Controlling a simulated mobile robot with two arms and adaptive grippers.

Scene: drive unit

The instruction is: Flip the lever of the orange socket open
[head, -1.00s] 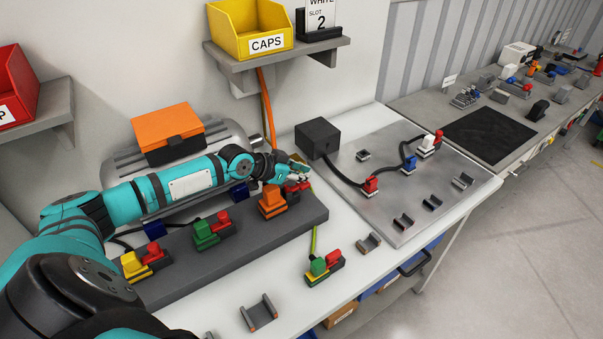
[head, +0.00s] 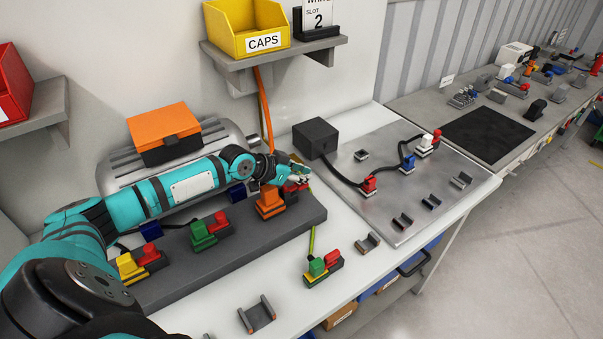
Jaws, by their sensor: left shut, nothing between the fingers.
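The orange socket (head: 270,203) stands at the right end of the dark grey block on the white table. Red parts (head: 297,187) show just to its right, partly covered by my gripper. My left arm reaches in from the left, over the back of the block. My left gripper (head: 304,174) is shut and empty, just above and right of the orange socket, close over the red parts. Whether it touches the lever cannot be told. The lever's position is too small and too covered to tell. My right gripper is not in view.
A green socket (head: 204,232) and a yellow socket (head: 130,266) sit on the same block to the left. A loose green and red connector (head: 322,267) lies in front. A metal plate (head: 400,190) with plugs and clips is at the right. A shelf with a yellow CAPS bin (head: 247,30) hangs above.

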